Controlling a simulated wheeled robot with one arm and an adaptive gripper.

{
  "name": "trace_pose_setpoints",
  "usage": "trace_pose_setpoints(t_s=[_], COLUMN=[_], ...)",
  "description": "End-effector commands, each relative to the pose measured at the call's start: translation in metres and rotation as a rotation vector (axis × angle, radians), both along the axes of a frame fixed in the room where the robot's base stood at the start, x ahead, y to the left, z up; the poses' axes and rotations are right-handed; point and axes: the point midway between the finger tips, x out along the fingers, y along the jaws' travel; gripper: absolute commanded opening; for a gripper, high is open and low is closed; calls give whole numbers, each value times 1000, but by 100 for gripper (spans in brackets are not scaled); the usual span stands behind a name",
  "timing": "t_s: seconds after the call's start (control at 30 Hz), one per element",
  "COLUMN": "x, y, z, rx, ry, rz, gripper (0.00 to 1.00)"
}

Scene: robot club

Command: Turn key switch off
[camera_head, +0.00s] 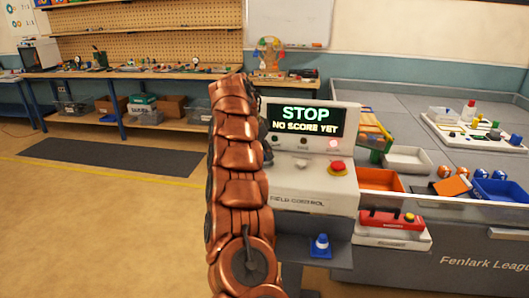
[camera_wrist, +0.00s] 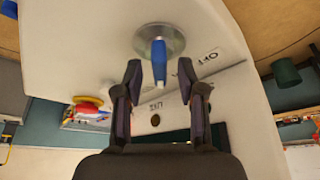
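The key switch (camera_wrist: 159,48) shows in the wrist view as a blue key in a round silver plate on the white field control panel (camera_wrist: 85,40). The key's tip points down in the picture. My gripper (camera_wrist: 160,76) is open, with one finger on each side of the key and visible gaps between. Small black labels lie near the switch, upside down and hard to read. In the head view, the field control box (camera_head: 318,190) stands behind my copper arm. My arm hides the key switch and gripper there. The screen (camera_head: 305,119) reads STOP in green.
A red button (camera_head: 337,168) with a yellow collar sits on the panel's right and also shows in the wrist view (camera_wrist: 88,102). An orange bin (camera_head: 380,180), a blue bin (camera_head: 503,189) and a red device (camera_head: 391,221) lie to the right.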

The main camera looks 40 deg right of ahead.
Motion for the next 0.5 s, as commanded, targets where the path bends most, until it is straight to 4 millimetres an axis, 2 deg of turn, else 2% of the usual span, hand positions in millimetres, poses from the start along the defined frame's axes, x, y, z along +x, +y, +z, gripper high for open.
trace_pose_setpoints(t_s=[0.1,0.5], x=[0,0], y=[0,0], z=[0,0], rx=[0,0], ry=[0,1], rz=[0,1], gripper=[40,0])
